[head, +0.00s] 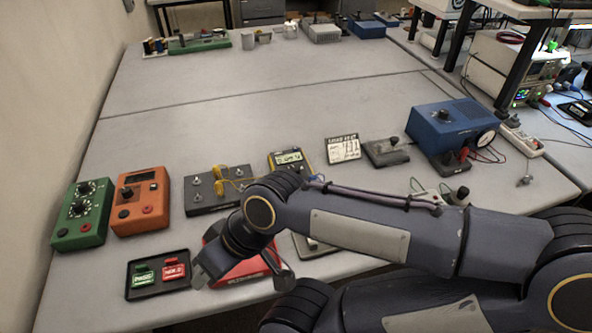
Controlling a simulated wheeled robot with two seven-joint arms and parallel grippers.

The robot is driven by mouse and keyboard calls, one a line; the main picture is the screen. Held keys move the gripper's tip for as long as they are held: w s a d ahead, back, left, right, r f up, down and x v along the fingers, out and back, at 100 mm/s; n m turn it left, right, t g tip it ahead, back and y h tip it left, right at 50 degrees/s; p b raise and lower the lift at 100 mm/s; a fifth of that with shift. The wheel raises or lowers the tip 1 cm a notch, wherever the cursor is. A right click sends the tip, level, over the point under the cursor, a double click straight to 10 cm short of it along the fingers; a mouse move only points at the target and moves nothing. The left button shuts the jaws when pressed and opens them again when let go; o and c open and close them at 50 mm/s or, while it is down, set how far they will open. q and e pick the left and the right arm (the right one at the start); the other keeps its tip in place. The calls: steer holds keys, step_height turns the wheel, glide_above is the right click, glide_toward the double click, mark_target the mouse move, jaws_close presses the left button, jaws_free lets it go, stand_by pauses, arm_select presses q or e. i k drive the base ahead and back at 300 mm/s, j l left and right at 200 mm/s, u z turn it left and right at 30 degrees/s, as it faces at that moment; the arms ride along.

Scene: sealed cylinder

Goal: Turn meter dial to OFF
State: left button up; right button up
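A yellow-edged handheld meter (290,158) with a small display lies in the middle of the near bench, yellow leads beside it. Its lower part is hidden behind my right arm, and its dial setting cannot be read. An orange box (141,201) with a dark display and a black knob stands at the left. My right gripper (243,272) is low over the near edge of the bench, fingers apart, in front of a red object (238,262). It is well short of the meter and holds nothing that I can see. My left gripper is not in view.
A black tray (158,292) holds green and red tags. A blue box (452,130) with a gauge stands at right. A small sign (342,148) stands right of the meter. The bench's middle is clear.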

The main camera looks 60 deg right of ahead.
mark_target(295, 168)
steer(key=z, duration=0.4)
steer(key=l+z, duration=0.15)
steer(key=z, duration=0.7)
steer(key=l+z, duration=0.1)
steer(key=z, duration=0.7)
steer(key=i+l, duration=0.05)
